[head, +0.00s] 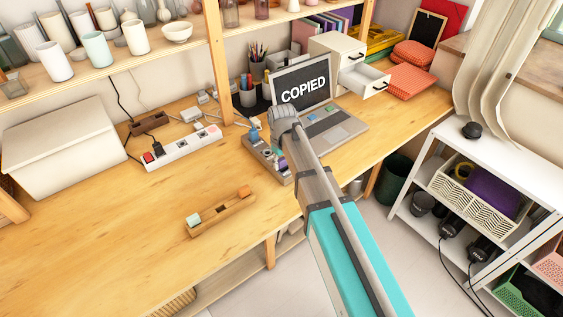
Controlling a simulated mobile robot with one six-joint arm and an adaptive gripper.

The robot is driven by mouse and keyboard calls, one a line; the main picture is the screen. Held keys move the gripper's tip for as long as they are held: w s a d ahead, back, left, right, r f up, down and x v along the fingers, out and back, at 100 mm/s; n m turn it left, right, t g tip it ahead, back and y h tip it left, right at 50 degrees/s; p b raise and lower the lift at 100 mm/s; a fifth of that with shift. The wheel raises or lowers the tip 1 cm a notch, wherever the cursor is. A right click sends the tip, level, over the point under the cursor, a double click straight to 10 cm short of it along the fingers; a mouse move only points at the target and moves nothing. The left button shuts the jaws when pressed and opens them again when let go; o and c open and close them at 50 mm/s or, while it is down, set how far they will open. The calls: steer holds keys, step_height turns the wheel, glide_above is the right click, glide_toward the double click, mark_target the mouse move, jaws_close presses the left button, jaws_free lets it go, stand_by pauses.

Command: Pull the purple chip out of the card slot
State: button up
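A wooden holder (222,214) with a mint piece and an orange piece lies nearer on the desk. A power strip (180,148) with cables is left of the device. A pen cup (247,92) and small drawers (362,80) stand behind. The left front desk is clear.

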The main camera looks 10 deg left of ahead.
mark_target(282, 159)
jaws_close()
steer(key=shift+r+p, duration=0.6)
steer(key=shift+p, duration=0.05)
stand_by(1.7)
steer(key=shift+r+p, duration=0.55)
steer(key=shift+r, duration=0.05)
steer(key=shift+r, duration=0.1)
stand_by(0.4)
steer(key=shift+r+p, duration=1.2)
steer(key=shift+p, duration=0.1)
steer(key=shift+r, duration=0.1)
steer(key=shift+r+p, duration=1.9)
steer(key=shift+p, duration=0.1)
